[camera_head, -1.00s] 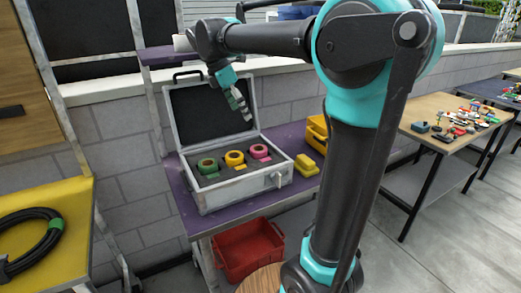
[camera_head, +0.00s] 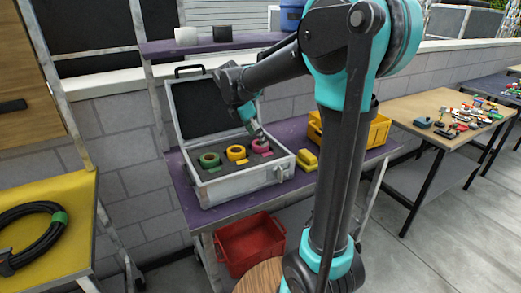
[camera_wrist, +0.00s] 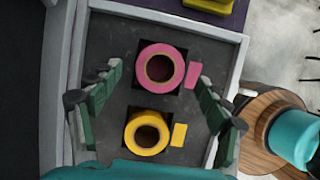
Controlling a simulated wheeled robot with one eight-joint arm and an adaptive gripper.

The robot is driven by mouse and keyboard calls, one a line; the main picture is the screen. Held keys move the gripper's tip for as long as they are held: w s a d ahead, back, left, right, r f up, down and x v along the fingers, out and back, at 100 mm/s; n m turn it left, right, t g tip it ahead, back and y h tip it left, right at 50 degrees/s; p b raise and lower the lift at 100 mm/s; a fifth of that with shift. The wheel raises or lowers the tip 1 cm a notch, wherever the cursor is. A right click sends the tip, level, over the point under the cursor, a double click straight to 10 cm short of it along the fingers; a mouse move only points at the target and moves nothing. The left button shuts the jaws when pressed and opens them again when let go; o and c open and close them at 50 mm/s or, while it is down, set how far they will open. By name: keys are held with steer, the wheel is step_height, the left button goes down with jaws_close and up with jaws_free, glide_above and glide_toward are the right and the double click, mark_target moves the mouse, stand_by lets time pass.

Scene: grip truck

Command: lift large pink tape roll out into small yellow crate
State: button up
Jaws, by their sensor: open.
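The large pink tape roll (camera_wrist: 160,66) sits in a dark foam cut-out in the open silver case (camera_head: 236,185), with a pink tab beside it. In the head view the pink roll (camera_head: 261,146) is the rightmost of the three rolls. My gripper (camera_head: 262,138) hangs just above it, pointing down. In the wrist view my gripper's (camera_wrist: 160,108) green fingers are spread wide, one on each side of the pink and yellow rolls, with nothing between them. The small yellow crate (camera_head: 378,133) stands right of the case, partly hidden behind my arm.
A yellow roll (camera_wrist: 147,132) lies beside the pink one, and a green roll (camera_head: 210,160) is further left. The case's raised lid (camera_head: 195,108) stands behind. A yellow block (camera_head: 305,160) lies between case and crate. A red bin (camera_head: 246,245) is below the table.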

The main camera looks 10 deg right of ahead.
steer(key=shift+x, duration=1.4)
steer(key=shift+c, duration=0.4)
steer(key=c, duration=1.2)
